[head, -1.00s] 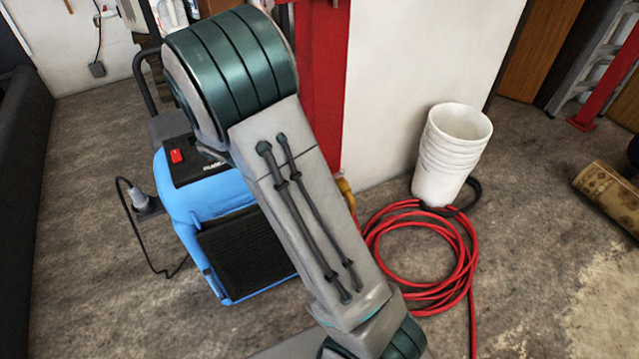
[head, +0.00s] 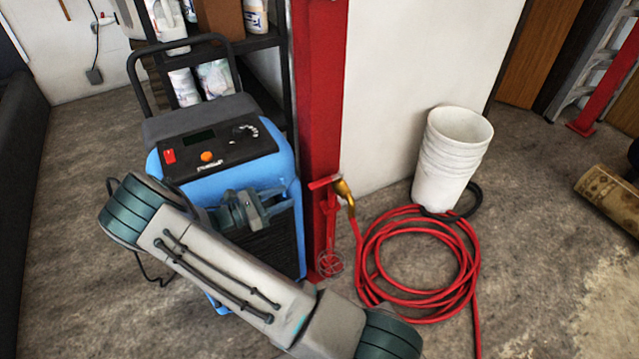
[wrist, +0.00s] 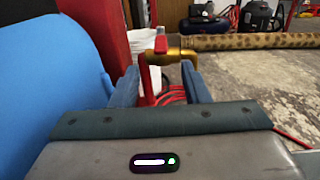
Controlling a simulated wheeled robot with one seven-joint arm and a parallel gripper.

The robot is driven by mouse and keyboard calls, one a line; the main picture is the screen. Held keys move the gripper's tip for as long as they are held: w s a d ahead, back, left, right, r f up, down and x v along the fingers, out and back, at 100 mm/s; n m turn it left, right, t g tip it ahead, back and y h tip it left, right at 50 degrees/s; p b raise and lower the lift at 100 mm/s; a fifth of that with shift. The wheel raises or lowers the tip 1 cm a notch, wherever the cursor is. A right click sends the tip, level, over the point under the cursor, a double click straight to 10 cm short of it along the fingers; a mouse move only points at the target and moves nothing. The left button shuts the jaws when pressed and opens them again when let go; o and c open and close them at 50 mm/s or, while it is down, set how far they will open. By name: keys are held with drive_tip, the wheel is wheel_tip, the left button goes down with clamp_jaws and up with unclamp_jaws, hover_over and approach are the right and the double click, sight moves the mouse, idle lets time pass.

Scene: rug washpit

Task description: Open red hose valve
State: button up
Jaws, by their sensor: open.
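The red hose valve has a red handle (head: 323,183) and a brass body (head: 344,191) on a thin red standpipe (head: 330,225) beside the red post. The red hose (head: 400,289) runs from it into a coil on the floor. My gripper (head: 272,205) is in front of the blue machine, left of the valve and apart from it. In the wrist view my gripper (wrist: 160,86) is open and empty, with its two blue-grey fingers spread. The red handle (wrist: 161,44) and brass body (wrist: 177,56) show ahead, just above the gap between the fingertips.
The blue machine (head: 225,170) stands close to my gripper. A red post (head: 318,100) rises behind the valve. Stacked white buckets (head: 452,155) stand by the hose coil. A rolled rug (head: 610,195) lies at the right. The floor between coil and rug is clear.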

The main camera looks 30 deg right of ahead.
sight(332, 178)
drive_tip(key=d, duration=1.2)
drive_tip(key=shift+w+d, duration=0.1)
drive_tip(key=shift+w, duration=0.05)
clamp_jaws()
